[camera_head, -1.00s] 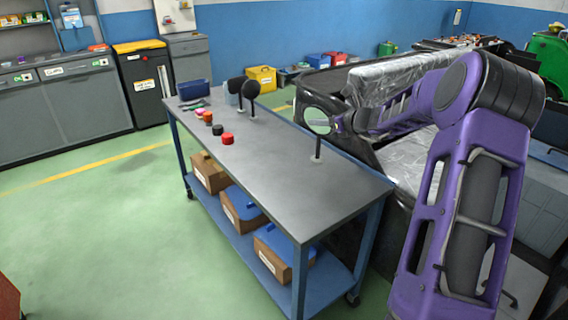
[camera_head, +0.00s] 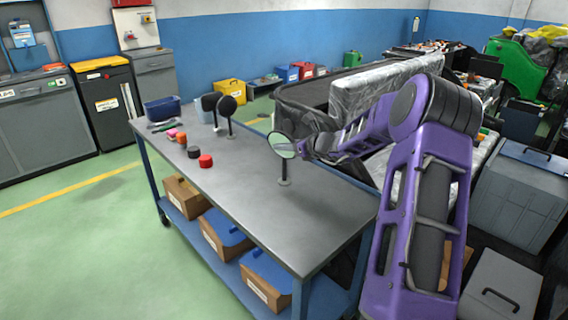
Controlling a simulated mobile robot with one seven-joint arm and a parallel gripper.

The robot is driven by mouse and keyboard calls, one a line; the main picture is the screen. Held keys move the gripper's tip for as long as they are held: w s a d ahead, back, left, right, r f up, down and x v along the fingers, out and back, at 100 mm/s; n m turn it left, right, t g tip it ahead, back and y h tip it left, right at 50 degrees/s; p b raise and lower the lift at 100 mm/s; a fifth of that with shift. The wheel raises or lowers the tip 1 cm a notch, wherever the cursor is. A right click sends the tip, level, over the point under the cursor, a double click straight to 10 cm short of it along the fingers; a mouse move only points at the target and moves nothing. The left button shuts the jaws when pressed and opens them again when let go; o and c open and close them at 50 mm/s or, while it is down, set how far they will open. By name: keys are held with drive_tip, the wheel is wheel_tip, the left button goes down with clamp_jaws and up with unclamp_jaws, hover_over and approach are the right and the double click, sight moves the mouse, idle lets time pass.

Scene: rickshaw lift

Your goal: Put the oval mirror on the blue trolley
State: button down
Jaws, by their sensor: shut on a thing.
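The oval mirror (camera_head: 282,144), with a pale reflecting face and a dark stem and round foot, is upright at the right side of the blue trolley (camera_head: 262,212). Its foot shows against the grey top; I cannot tell whether it touches. My gripper (camera_head: 302,148) reaches in from the right and is shut at the mirror's right rim. The fingers are small and partly hidden by the mirror and my purple arm. The trolley has a blue frame and lower shelf.
A red pot (camera_head: 206,161), other small pots and a blue bin (camera_head: 162,108) are also there. Boxes fill the lower shelf. The near half of the top is clear.

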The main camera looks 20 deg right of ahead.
sight(284, 155)
drive_tip(key=shift+f+b, duration=0.45)
drive_tip(key=shift+f, duration=1.65)
drive_tip(key=c, duration=0.6)
unclamp_jaws()
drive_tip(key=shift+o, duration=0.2)
drive_tip(key=shift+r, duration=0.2)
drive_tip(key=p+v, duration=0.1)
drive_tip(key=v, duration=1.1)
